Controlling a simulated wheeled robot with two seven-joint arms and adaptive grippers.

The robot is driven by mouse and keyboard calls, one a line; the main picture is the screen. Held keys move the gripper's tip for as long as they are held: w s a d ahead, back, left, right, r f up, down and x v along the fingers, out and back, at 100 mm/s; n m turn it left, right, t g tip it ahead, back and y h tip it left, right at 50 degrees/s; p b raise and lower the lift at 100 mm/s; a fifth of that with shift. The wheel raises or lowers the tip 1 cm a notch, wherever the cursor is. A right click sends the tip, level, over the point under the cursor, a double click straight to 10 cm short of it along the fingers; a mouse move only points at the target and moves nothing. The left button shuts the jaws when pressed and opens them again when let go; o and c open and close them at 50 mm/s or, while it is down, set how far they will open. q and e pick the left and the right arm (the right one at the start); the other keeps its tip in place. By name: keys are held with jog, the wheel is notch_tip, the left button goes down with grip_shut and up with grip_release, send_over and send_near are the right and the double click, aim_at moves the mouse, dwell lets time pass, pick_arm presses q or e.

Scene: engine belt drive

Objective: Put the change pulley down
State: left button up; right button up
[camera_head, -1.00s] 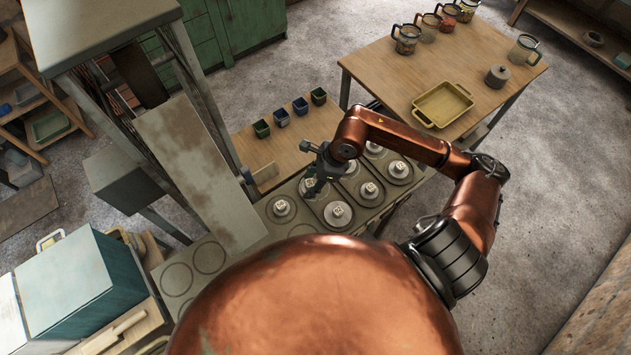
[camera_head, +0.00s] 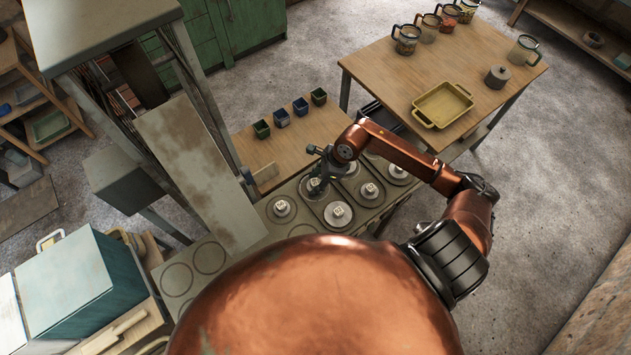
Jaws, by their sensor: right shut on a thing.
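My right gripper (camera_head: 319,181) is over the tray with round pulleys, at its upper-left part. It is shut on a grey pulley (camera_head: 312,187), the change pulley, which is partly hidden by the fingers. The pulley is low, at its tray place; I cannot tell whether it touches the tray. Other grey pulleys with pale square hubs sit close by: one to the lower left (camera_head: 282,209), one below (camera_head: 338,214) and one to the right (camera_head: 369,191). My left gripper is not in view.
Several small cups (camera_head: 281,118) stand on the wooden bench behind the tray. A metal frame machine (camera_head: 190,150) rises at the left. A wooden table (camera_head: 385,70) with a yellow tray (camera_head: 442,105), jars and a grey pot (camera_head: 497,77) stands at the upper right.

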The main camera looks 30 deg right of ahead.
jog(key=o, duration=1.2)
jog(key=v, duration=1.2)
